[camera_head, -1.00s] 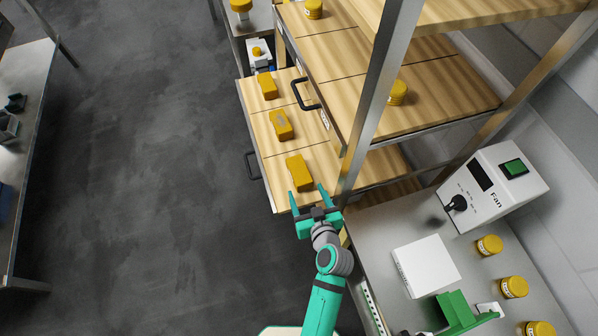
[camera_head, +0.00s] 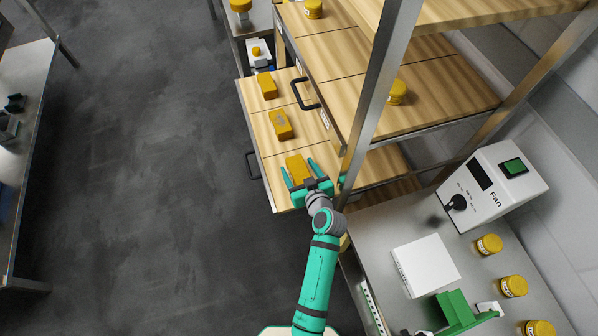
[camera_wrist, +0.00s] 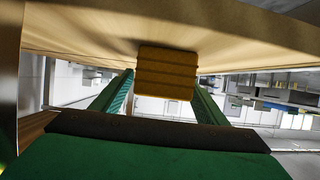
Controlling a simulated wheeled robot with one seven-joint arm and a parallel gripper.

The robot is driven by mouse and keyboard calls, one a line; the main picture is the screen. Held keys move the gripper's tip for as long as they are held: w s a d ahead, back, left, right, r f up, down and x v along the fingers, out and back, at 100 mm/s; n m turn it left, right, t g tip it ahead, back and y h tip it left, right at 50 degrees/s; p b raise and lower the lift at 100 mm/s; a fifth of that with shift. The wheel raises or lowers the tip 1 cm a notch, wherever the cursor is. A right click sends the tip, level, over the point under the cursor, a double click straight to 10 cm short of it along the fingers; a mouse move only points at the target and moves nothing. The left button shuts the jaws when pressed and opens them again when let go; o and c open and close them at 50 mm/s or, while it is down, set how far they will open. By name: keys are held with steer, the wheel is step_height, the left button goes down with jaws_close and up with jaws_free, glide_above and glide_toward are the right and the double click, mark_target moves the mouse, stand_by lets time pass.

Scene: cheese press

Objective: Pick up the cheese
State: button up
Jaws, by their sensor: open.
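The nearest yellow cheese block (camera_head: 296,167) lies on the pulled-out wooden shelf, at its near end. My green gripper (camera_head: 297,173) is open, with one finger on each side of this block. In the wrist view the block (camera_wrist: 167,72) shows between the two fingers (camera_wrist: 158,95), with gaps visible at both sides. My palm hides its near end in the head view. A second cheese (camera_head: 281,125) and a third (camera_head: 267,86) lie farther along the same shelf, clear of the gripper.
The pulled-out wooden shelf (camera_head: 262,150) has a black handle on its left edge. A metal upright (camera_head: 378,95) stands close to the right of my gripper. A white Fan box (camera_head: 492,185) and yellow jars stand on the right-hand bench. Open floor lies left.

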mark_target(296, 162)
steer(key=shift+x, duration=1.8)
steer(key=shift+r, duration=0.1)
steer(key=c, duration=1.4)
steer(key=shift+r, duration=0.15)
steer(key=shift+r, duration=0.2)
steer(key=r, duration=0.3)
steer(key=shift+s+r, duration=0.1)
steer(key=shift+s, duration=0.25)
steer(key=s+r, duration=0.4)
steer(key=r, duration=0.1)
steer(key=shift+s+d, duration=0.15)
steer(key=s+r, duration=0.1)
steer(key=s, duration=0.2)
steer(key=s+r, duration=0.1)
steer(key=s, duration=0.2)
steer(key=s+r, duration=0.2)
steer(key=s, duration=0.1)
steer(key=shift+s+d, duration=0.1)
steer(key=shift+d, duration=0.2)
